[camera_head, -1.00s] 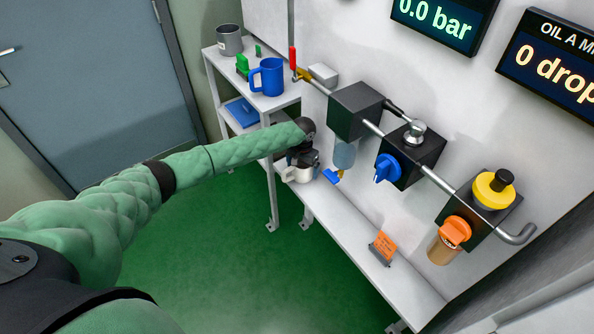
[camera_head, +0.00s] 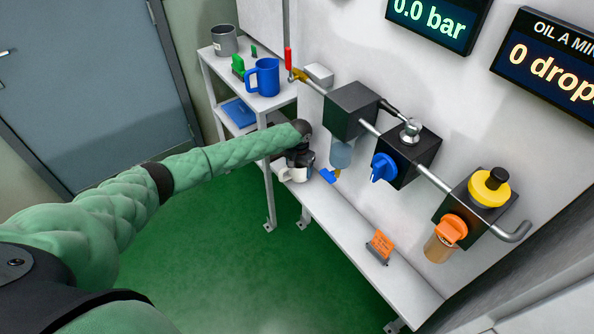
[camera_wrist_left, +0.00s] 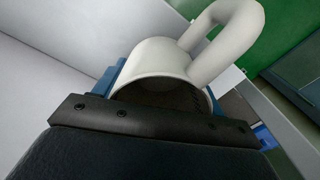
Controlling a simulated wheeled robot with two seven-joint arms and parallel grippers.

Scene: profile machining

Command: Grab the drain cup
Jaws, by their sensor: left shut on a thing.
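A white cup (camera_head: 294,174) with a handle, which I take to be the drain cup, is at the left end of the low white shelf. It is partly hidden by my left gripper (camera_head: 302,162). In the left wrist view the cup (camera_wrist_left: 160,58) fills the space between the blue finger pads, its mouth toward the camera and its looped handle pointing up and right. My left gripper (camera_wrist_left: 163,80) is shut on the cup's body. I cannot tell whether the cup touches the shelf. My right gripper is not in view.
A clear bowl (camera_head: 341,155) with a blue valve (camera_head: 328,176) hangs close right of the gripper. An orange sign (camera_head: 380,244) stands on the low shelf (camera_head: 340,222). A blue mug (camera_head: 263,77) and grey mug (camera_head: 224,40) stand on the rack behind. Green floor lies open in front.

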